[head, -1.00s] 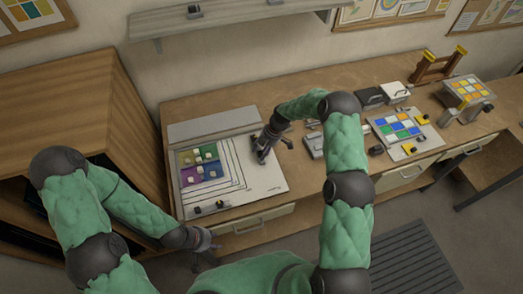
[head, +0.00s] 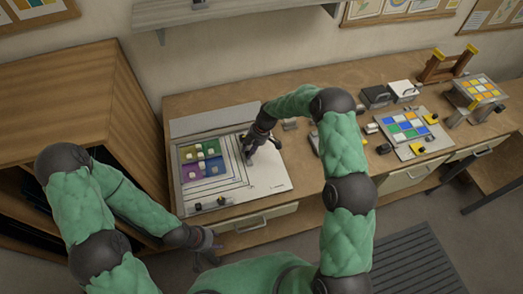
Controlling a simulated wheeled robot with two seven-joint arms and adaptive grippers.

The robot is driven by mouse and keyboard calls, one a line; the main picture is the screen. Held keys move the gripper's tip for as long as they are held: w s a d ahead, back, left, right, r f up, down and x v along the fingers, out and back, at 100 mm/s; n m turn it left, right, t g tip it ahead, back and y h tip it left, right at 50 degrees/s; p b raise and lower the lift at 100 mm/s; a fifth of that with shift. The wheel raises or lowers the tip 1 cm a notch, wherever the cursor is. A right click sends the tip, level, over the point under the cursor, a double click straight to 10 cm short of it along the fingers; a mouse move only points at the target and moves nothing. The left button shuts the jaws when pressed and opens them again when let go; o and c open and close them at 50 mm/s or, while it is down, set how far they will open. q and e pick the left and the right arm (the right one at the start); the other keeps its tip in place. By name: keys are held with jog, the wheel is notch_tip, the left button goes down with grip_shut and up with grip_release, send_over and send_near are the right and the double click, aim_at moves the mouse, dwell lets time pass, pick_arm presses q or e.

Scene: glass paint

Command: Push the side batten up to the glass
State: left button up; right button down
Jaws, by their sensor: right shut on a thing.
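The glass (head: 187,171), a panel of yellow, green, purple and blue squares with small pale blocks on it, lies on a white board (head: 268,185) with nested dark outlines. My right gripper (head: 248,158) is shut on what looks like the side batten, over the outlines to the right of the glass, with a gap between. The batten itself is mostly hidden by the gripper. My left gripper (head: 210,250) hangs empty in front of the bench's front edge, with its fingers apart.
A grey bar (head: 215,122) lies along the board's back edge. A small dark and yellow piece (head: 222,201) lies at its front edge. To the right are a second tile board (head: 405,127), boxes (head: 376,97) and a wooden rack (head: 448,65).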

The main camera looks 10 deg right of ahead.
jog(key=a+b, duration=0.1)
jog(key=a, duration=0.2)
jog(key=s+a+b, duration=0.1)
jog(key=a, duration=0.2)
jog(key=a+f+b, duration=0.1)
jog(key=a, duration=0.1)
jog(key=shift+s+a, duration=0.15)
jog(key=shift+a, duration=0.25)
jog(key=shift+a+r+b, duration=0.1)
jog(key=shift+a+b, duration=0.2)
jog(key=shift+s+a, duration=0.1)
jog(key=shift+a, duration=0.05)
jog(key=c, duration=1.1)
grip_release()
jog(key=shift+a+r, duration=0.1)
jog(key=shift+a, duration=0.15)
jog(key=shift+d, duration=0.1)
jog(key=shift+d, duration=0.1)
jog(key=shift+r, duration=0.1)
